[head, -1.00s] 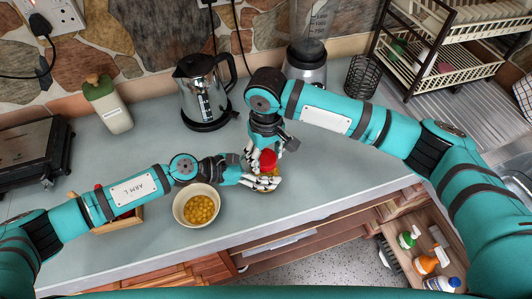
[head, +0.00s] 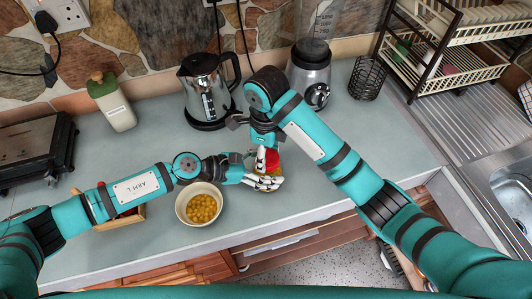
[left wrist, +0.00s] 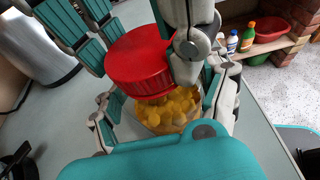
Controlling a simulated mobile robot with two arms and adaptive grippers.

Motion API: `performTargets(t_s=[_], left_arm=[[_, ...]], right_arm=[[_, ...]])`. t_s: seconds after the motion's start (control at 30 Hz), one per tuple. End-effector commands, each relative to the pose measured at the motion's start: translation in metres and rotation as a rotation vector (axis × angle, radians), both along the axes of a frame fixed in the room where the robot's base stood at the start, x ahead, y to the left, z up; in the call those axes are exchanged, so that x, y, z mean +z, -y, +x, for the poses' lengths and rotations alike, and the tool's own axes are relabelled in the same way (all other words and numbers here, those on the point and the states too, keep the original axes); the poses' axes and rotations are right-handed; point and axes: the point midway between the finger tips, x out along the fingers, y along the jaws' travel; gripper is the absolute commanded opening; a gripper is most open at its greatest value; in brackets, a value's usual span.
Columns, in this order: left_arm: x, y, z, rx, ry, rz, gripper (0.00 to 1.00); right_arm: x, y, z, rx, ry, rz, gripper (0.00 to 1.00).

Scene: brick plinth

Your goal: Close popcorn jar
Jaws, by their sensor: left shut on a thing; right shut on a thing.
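The popcorn jar (left wrist: 168,112) is clear with yellow kernels in it and stands on the counter. My left gripper (head: 266,182) is shut around its body; only a little of the jar shows in the head view. The red lid (left wrist: 138,60) is at the jar's mouth, and it also shows in the head view (head: 271,158). In the left wrist view it looks slightly tilted; I cannot tell whether it is fully seated. My right gripper (head: 263,148) is above the jar and shut on the lid, with a finger (left wrist: 187,60) against its side.
A bowl of yellow kernels (head: 201,207) stands left of the jar, near the front edge. A kettle (head: 205,90), a blender (head: 310,75) and a wire holder (head: 366,78) stand behind. A wooden box (head: 122,219) lies under my left arm. The counter right of the jar is clear.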

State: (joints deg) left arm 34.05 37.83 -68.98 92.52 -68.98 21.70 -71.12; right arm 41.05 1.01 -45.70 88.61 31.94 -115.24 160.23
Motion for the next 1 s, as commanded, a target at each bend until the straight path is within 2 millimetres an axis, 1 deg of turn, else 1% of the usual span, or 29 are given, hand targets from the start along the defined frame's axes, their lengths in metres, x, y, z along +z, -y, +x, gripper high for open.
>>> performTargets(t_s=[0.03,0.13,0.43,0.47,0.63,0.83,0.87,0.9,1.0], left_arm=[[-0.0004,-0.0005,0.0004,0.001,0.001,0.001,0.00],[-0.0004,-0.0005,0.0004,0.001,0.001,0.001,0.00],[-0.0005,-0.0006,0.0002,0.001,0.000,0.001,0.00],[-0.0005,-0.0006,0.0002,0.001,0.001,0.001,0.00],[-0.0007,-0.0006,0.0001,0.001,0.001,0.001,0.00],[-0.0007,-0.0005,0.0000,0.001,0.000,0.001,0.00],[-0.0007,-0.0005,0.0000,0.001,0.000,0.001,0.00],[-0.0007,-0.0005,0.0000,0.000,0.000,0.001,0.00],[-0.0007,-0.0004,0.0000,0.000,0.000,0.001,0.00]], right_arm=[[0.0007,0.0004,0.0008,-0.059,0.001,0.000,0.37],[0.0008,0.0005,0.0012,-0.131,0.002,0.000,0.37],[0.0010,0.0006,0.0016,-0.148,0.003,0.001,0.37],[0.0010,0.0006,0.0016,-0.147,0.003,0.001,0.55],[0.0008,0.0006,0.0015,-0.146,0.003,0.001,0.77],[0.0004,0.0003,0.0010,-0.145,0.001,0.001,0.77],[0.0003,0.0003,0.0010,-0.145,0.001,0.000,0.74],[0.0003,0.0002,0.0009,-0.143,0.001,0.000,0.74],[0.0012,-0.0001,0.0014,-0.108,0.003,0.001,0.74]])
